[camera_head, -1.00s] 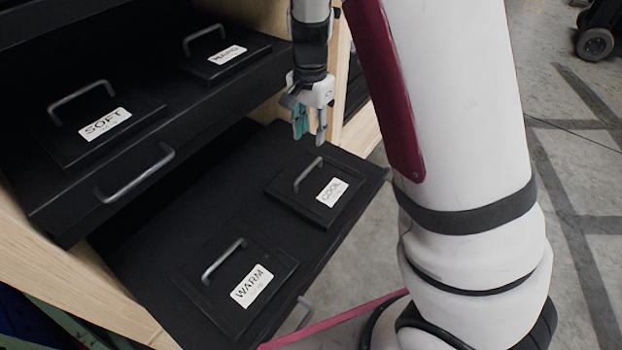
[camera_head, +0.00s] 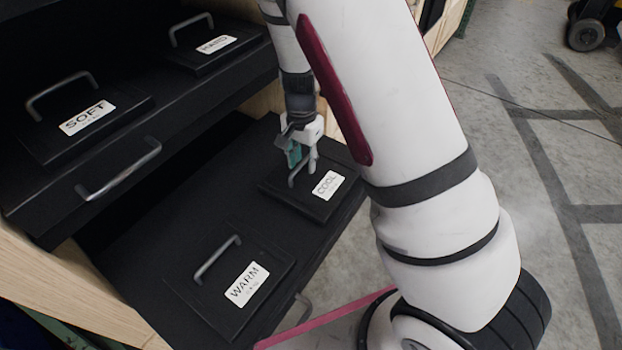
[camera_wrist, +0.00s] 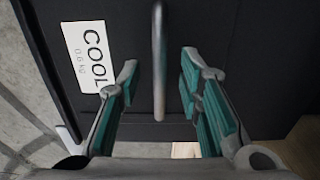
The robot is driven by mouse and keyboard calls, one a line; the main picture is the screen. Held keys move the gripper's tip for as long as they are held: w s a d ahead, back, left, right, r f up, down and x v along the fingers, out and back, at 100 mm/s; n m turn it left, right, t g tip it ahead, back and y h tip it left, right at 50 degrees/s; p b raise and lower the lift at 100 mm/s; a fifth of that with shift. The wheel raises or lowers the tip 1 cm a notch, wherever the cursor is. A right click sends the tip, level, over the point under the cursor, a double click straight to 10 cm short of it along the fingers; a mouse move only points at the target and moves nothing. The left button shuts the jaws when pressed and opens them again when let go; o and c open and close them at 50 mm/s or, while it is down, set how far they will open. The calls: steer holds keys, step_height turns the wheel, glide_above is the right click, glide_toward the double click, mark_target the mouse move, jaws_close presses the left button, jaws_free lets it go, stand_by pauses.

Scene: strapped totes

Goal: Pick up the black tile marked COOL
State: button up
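The black COOL tile (camera_head: 312,203) lies on the lower pulled-out drawer, towards its far right end. It has a white label reading COOL and a grey bar handle. My gripper (camera_head: 303,170) is at the handle, pointing down. In the wrist view, the handle (camera_wrist: 158,60) runs between the two teal-padded fingers of my gripper (camera_wrist: 158,88), with a gap on each side. The fingers are apart and do not touch the handle. The COOL label (camera_wrist: 90,55) shows left of the handle. My fingers hide part of the handle in the head view.
The WARM tile (camera_head: 235,280) lies nearer on the same lower drawer (camera_head: 205,215). The SOFT tile (camera_head: 85,122) and another labelled tile (camera_head: 215,48) lie on the upper drawer, which has a front handle (camera_head: 118,172). Open floor (camera_head: 540,150) lies to the right.

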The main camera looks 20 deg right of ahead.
steer(key=shift+f, duration=0.5)
jaws_close()
steer(key=shift+r, duration=0.1)
